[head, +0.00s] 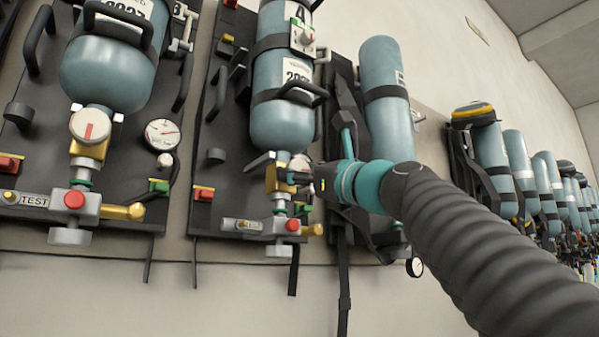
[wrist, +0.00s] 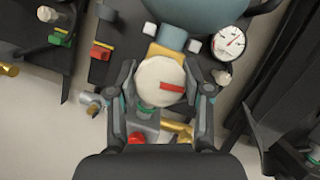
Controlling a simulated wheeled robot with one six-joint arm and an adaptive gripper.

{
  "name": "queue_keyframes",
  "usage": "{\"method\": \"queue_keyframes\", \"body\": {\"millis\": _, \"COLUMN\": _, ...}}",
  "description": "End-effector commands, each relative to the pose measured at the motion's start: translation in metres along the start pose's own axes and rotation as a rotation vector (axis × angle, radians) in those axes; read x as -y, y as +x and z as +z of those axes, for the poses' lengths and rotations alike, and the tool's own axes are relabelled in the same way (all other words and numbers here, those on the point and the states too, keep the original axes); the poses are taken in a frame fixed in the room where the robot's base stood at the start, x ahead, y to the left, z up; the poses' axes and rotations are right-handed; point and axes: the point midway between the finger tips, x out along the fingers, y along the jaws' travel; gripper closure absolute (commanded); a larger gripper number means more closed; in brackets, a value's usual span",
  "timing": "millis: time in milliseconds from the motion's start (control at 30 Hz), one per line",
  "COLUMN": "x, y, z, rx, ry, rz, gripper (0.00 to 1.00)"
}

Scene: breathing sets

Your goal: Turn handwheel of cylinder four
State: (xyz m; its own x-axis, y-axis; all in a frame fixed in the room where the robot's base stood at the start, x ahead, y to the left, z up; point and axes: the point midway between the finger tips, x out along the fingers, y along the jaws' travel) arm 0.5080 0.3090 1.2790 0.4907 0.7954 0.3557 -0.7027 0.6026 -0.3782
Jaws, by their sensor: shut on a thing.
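The handwheel (wrist: 155,78) is a white round knob with a red mark, at the foot of a blue-grey cylinder (head: 285,110). In the head view it is mostly hidden behind my gripper (head: 292,173). In the wrist view my gripper (wrist: 160,82) has one finger on each side of the handwheel and is shut on it. The mark points to the right in the wrist view. The plate above this cylinder carries a single character, like a 4 or an A.
A pressure gauge (wrist: 229,42) is close to the right finger in the wrist view. A neighbouring set with its own handwheel (head: 90,125) is on the left. A strapped cylinder (head: 385,90) stands behind my arm, and more cylinders line the wall at right.

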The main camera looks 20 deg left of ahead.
Motion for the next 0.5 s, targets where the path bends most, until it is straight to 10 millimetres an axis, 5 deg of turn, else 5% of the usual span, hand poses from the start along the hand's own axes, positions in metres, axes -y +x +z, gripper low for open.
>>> {"method": "queue_keyframes", "body": {"millis": 500, "x": 0.0023, "y": 0.002, "z": 0.002, "rx": -0.004, "ry": -0.453, "rz": 0.187, "gripper": 0.85}}
